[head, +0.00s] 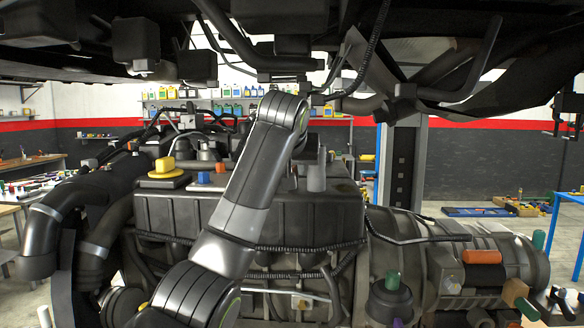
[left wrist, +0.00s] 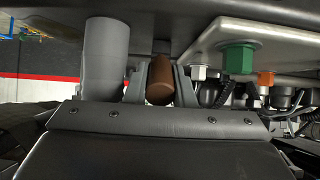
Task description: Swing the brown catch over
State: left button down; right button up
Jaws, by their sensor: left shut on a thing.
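The brown catch (left wrist: 159,82) shows in the left wrist view as a short, rounded brown piece at the picture's middle. My left gripper (left wrist: 160,88) has one grey finger on each side of it and is shut on it. In the head view my left arm rises from the bottom middle across the engine (head: 180,215). Its wrist is near the underside of the car body, and the arm hides the brown catch there. My right gripper is not in either view.
A grey post (left wrist: 105,60) stands just left of the fingers in the left wrist view. A green hex piece (left wrist: 238,58) and an orange one (left wrist: 265,78) are to the right. The dark car underbody (head: 300,68) hangs close above. An orange handle (head: 482,256) sits on the gearbox.

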pick_arm(q)
jog(key=c, duration=1.5)
grip_release()
jog(key=shift+s+r+b, duration=0.15)
jog(key=shift+s+b, duration=0.05)
jog(key=shift+b, duration=0.1)
jog(key=b+v, duration=1.1)
jog(key=v, duration=0.6)
jog(key=shift+w, duration=0.15)
